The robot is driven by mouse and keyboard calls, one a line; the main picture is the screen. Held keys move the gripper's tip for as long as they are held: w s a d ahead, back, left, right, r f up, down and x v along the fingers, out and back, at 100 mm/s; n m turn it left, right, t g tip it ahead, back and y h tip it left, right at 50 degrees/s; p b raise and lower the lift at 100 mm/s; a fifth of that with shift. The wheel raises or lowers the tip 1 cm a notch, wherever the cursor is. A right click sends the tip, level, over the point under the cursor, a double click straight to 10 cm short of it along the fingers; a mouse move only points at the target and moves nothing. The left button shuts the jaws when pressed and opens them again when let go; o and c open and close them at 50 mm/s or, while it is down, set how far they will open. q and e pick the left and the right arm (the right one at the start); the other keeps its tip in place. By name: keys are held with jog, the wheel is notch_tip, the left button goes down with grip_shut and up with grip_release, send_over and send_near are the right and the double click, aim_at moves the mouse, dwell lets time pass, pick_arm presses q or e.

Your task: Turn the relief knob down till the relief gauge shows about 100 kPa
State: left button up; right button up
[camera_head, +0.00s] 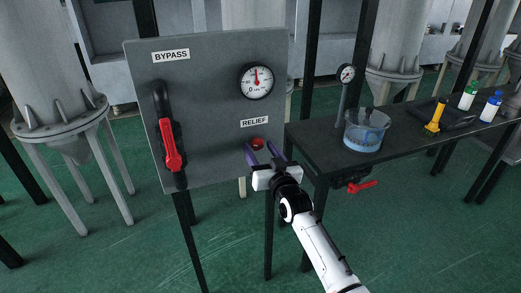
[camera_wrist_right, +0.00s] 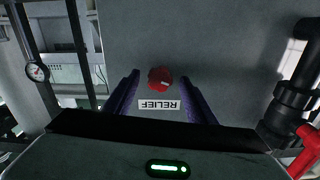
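The red relief knob (camera_head: 257,143) is on the grey panel (camera_head: 215,95), below the RELIEF label (camera_head: 254,121). My right gripper (camera_head: 262,149) is at the panel with its two purple fingers apart. In the wrist view, the knob (camera_wrist_right: 160,79) shows between the open fingertips (camera_wrist_right: 159,80), with a gap on each side; the depth between tips and knob is hard to tell. The round relief gauge (camera_head: 256,81) is above the label; its red needle points about straight up, and its numbers are too small to read surely. My left gripper is not in view.
A black bypass valve with a red handle (camera_head: 171,145) is on the panel's left, under the BYPASS label (camera_head: 171,56). A dark bench (camera_head: 400,150) at right holds a clear water bowl (camera_head: 366,130), a small gauge (camera_head: 347,73), a yellow tool (camera_head: 436,116) and bottles.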

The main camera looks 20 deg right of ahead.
jog(key=s, duration=1)
jog(key=shift+s+d, duration=0.15)
dwell(0.4)
jog(key=s+a+f+n+g+y, duration=0.1)
jog(key=s+f+g, duration=0.3)
jog(key=s+f, duration=0.9)
jog(key=s+a+f+n+g, duration=0.2)
jog(key=s+a+f+g, duration=0.2)
jog(key=s+f, duration=0.9)
jog(key=s+g, duration=0.1)
jog(key=s, duration=0.6)
jog(key=shift+s+g+y, duration=0.3)
jog(key=shift+y, duration=0.1)
jog(key=shift+f, duration=0.1)
